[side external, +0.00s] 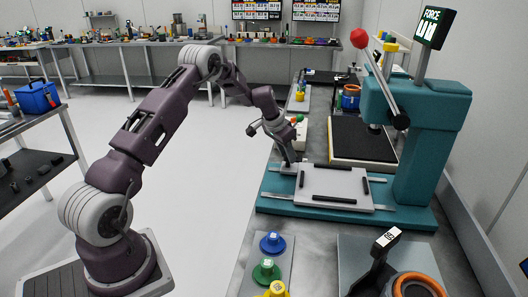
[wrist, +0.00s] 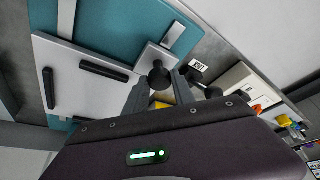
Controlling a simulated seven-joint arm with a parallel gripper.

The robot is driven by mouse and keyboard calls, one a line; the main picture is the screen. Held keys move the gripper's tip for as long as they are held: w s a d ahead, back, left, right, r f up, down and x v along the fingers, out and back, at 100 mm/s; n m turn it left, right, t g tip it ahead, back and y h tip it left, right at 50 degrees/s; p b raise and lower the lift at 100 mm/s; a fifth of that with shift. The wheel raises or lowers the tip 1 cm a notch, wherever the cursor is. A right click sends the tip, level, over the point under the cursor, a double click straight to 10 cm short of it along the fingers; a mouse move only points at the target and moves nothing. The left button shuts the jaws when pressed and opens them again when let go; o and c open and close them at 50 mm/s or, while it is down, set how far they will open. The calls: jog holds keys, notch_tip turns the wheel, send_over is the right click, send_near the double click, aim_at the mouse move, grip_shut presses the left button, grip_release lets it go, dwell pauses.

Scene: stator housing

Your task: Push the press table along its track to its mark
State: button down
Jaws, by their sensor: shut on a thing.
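The press table (side external: 335,183) is a pale plate with black bars on top. It lies on the teal press base (side external: 280,207), with metal rails showing at its ends. In the wrist view the press table (wrist: 85,95) fills the left side. A small pale tab on its edge carries a black knob (wrist: 158,74). My gripper (wrist: 160,84) is shut on this knob, one finger on each side. In the side view my gripper (side external: 291,161) is low at the table's left end; its fingertips and the knob are hard to make out there.
The press column (side external: 425,130) stands at the right, with a red-balled lever (side external: 380,80) and a FORCE display (side external: 435,27). A black mat (side external: 362,137) lies behind the table. Coloured knobbed pieces (side external: 267,270) stand in front. A dark round part (wrist: 209,90) sits beside my right finger.

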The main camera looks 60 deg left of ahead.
send_over(308, 169)
jog(key=shift+d, duration=0.1)
dwell(0.4)
jog(key=c, duration=1.1)
grip_release()
jog(key=shift+o, duration=0.2)
jog(key=shift+r, duration=0.3)
jog(key=v, duration=0.6)
jog(key=shift+s+r, duration=0.2)
jog(key=shift+r, duration=0.05)
